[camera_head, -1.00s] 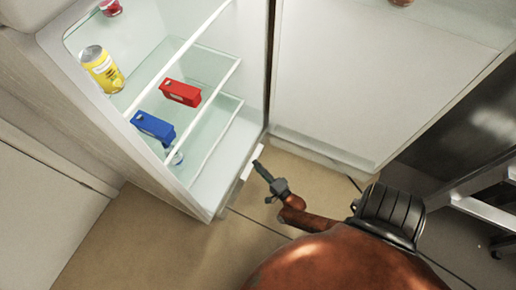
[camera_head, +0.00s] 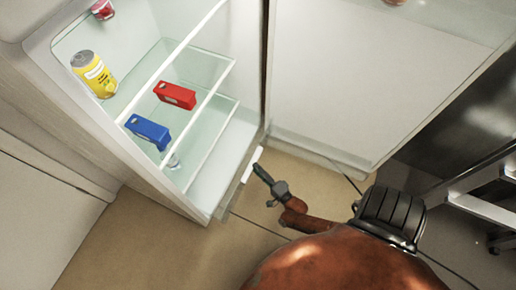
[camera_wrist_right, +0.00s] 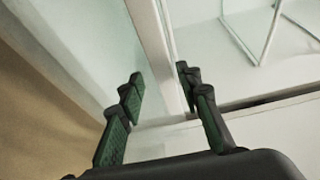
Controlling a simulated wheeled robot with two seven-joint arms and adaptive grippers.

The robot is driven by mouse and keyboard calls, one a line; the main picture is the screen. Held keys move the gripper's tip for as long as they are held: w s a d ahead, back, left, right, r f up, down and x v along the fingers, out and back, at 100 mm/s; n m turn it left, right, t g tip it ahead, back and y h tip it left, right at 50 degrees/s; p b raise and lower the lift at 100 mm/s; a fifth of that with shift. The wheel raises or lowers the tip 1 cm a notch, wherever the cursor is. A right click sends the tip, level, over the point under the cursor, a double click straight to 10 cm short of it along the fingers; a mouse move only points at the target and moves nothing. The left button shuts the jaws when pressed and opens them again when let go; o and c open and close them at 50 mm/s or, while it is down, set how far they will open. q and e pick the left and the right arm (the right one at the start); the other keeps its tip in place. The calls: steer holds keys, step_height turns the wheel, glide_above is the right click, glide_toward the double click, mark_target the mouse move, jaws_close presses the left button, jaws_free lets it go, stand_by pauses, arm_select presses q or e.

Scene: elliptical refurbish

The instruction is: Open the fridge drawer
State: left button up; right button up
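The open fridge (camera_head: 118,140) stands at the left of the head view. Its drawer (camera_head: 224,175) is low in the fridge, with a small white handle (camera_head: 251,165) at its front edge. My right gripper (camera_head: 258,168) is at this handle, its fingertips beside or touching it; I cannot tell contact. In the right wrist view my right gripper (camera_wrist_right: 160,85) has its fingers apart, with a white upright edge (camera_wrist_right: 158,50) seen between them. The inner faces show no clear grip on it. My left gripper is not in view.
A yellow can (camera_head: 93,75), a blue carton (camera_head: 148,131) and a red carton (camera_head: 176,96) stand on the glass shelves. The open fridge door (camera_head: 370,80) is at the right. The brown floor (camera_head: 150,250) in front is clear at the left.

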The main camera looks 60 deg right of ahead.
steer(key=v, duration=1.2)
steer(key=shift+a, duration=0.1)
